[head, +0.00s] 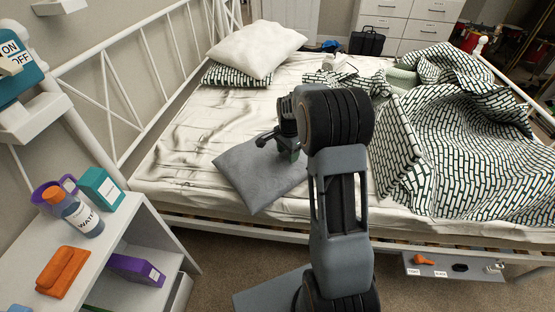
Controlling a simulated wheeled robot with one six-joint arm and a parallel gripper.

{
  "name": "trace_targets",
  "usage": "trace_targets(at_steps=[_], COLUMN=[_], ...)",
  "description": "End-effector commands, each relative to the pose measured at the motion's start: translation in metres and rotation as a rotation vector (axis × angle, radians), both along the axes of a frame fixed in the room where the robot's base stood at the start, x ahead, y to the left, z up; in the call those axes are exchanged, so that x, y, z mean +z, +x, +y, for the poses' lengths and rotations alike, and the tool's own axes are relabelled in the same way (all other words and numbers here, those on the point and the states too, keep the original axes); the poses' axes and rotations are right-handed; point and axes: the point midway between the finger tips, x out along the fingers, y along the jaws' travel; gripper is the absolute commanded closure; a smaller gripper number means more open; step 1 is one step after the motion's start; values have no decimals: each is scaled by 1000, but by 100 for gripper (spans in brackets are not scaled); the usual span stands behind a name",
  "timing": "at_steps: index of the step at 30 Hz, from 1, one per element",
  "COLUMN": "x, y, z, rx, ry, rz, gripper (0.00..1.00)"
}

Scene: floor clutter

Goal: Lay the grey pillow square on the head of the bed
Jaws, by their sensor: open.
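The grey pillow (250,180) lies flat on the near side of the bed (180,150), turned at an angle to the bed's edges. One corner points toward the near edge of the mattress. My gripper (278,148) is over the pillow's upper right part, with its fingers apart. My arm hides the pillow's right end. I cannot tell whether the fingers touch the pillow. The head of the bed, with a white metal headboard (106,90), is on the left. The sheet between the pillow and the headboard is bare and wrinkled.
A white pillow (255,48) lies on a patterned pillow (237,77) at the far head end. A rumpled patterned blanket (450,140) covers the right side. A nightstand (30,262) with a water bottle (78,215), an orange cloth (62,270) and a teal box (102,188) stands at lower left.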

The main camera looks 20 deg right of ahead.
Motion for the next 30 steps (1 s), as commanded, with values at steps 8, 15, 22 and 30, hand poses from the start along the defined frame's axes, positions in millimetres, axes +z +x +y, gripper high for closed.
trace_targets(at_steps=[8,15,22,30], x=[0,-3,-5,-4], y=[0,0,0,0], z=[0,0,0,0], rx=[0,0,0,0], ry=[0,0,0,0], rz=[0,1,0,0], gripper=[45,45,45,55])
